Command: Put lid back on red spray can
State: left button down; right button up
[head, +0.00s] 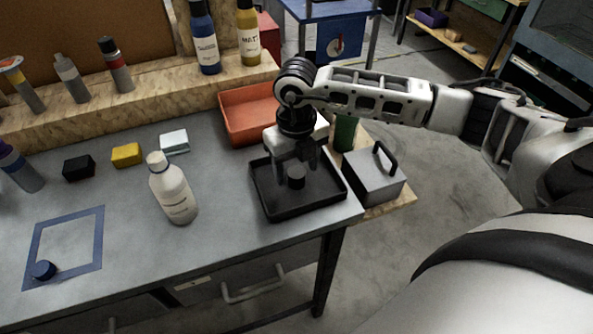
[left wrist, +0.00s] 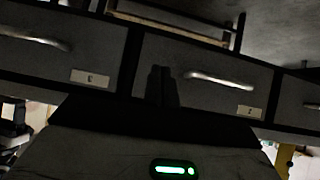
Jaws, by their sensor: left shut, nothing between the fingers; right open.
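My right gripper (head: 295,172) is open and points down over a black tray (head: 265,205) at the table's right end. A small black cylindrical cap (head: 296,178) is in the tray at its fingertips; I cannot tell whether they touch it. No fully red spray can shows; a grey can with a red band and black top (head: 116,66) stands on the wooden ledge at the back left. A blue cap (head: 43,270) lies in a blue taped square (head: 92,265). My left gripper (left wrist: 162,86) is shut, in front of drawer fronts in the left wrist view.
A white bottle (head: 174,190) stands mid-table. Black, yellow and white blocks (head: 127,155) lie behind it. An orange-red bin (head: 249,112) is behind the tray. A grey box with a handle (head: 374,177) stands right of the tray. The table's front middle is clear.

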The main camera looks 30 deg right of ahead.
jog(key=shift+f, duration=0.85)
pick_arm(q)
jog(key=shift+s+a+f, duration=0.1)
jog(key=shift+s+f, duration=0.2)
jog(key=shift+f, duration=0.1)
pick_arm(e)
jog(key=c, duration=1)
pick_arm(q)
jog(key=shift+w+r, duration=0.1)
jog(key=shift+r, duration=0.1)
pick_arm(e)
jog(key=shift+c, duration=0.2)
